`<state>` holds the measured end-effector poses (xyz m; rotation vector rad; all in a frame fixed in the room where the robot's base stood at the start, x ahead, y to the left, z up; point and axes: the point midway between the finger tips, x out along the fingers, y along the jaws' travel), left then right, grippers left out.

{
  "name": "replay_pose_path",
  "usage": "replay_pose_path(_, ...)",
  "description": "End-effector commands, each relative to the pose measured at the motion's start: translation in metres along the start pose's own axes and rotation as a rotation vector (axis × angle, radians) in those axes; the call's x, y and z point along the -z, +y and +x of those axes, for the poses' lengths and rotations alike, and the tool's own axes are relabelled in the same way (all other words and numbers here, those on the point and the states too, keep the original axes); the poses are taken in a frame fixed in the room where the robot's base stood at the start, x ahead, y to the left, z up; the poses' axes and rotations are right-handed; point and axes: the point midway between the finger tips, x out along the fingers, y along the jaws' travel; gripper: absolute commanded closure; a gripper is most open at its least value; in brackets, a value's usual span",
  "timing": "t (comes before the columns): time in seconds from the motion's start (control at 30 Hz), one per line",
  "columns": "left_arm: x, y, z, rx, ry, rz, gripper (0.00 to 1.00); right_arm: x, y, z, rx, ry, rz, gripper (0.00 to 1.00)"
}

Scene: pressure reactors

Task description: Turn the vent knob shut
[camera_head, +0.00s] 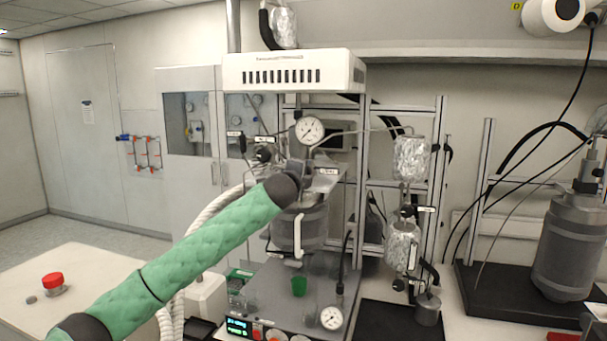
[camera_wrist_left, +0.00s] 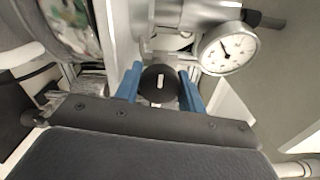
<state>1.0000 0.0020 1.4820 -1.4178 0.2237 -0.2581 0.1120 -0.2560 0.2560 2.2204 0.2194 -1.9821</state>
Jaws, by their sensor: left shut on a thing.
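A round black knob (camera_wrist_left: 158,86) with a short white mark on its face is at the middle of the left wrist view. I take it to be the vent knob. The mark stands roughly upright in that view. My left gripper (camera_wrist_left: 160,92) has its two blue fingers on either side of the knob and is shut on it. In the head view my green left arm reaches up to the reactor (camera_head: 312,226) head, and its wrist hides the knob and fingers there. My right gripper is not in view.
A pressure gauge (camera_wrist_left: 229,48) sits close right of the knob in the wrist view; a gauge also shows in the head view (camera_head: 310,130). Foil-wrapped vessels (camera_head: 411,158) and metal framing stand right of the reactor. A second grey reactor (camera_head: 568,245) is far right.

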Motion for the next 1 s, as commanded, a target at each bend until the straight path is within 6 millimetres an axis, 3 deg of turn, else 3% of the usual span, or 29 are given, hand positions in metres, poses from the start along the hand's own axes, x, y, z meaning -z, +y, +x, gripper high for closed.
replay_pose_path(0.57, 0.0023, 0.0031, -0.0001, -0.003, 0.003, 0.033, 0.83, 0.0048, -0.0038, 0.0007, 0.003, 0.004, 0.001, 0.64)
replay_pose_path(0.6, 0.0023, 0.0031, -0.0001, -0.003, 0.003, 0.033, 0.57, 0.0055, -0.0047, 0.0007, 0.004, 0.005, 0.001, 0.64)
replay_pose_path(0.7, 0.0020, 0.0028, 0.0000, -0.002, 0.003, 0.032, 0.39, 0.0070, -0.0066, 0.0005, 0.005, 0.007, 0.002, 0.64)
replay_pose_path(1.0, 0.0009, 0.0022, -0.0010, -0.001, 0.001, 0.032, 0.39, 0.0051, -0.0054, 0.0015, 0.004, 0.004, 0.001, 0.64)
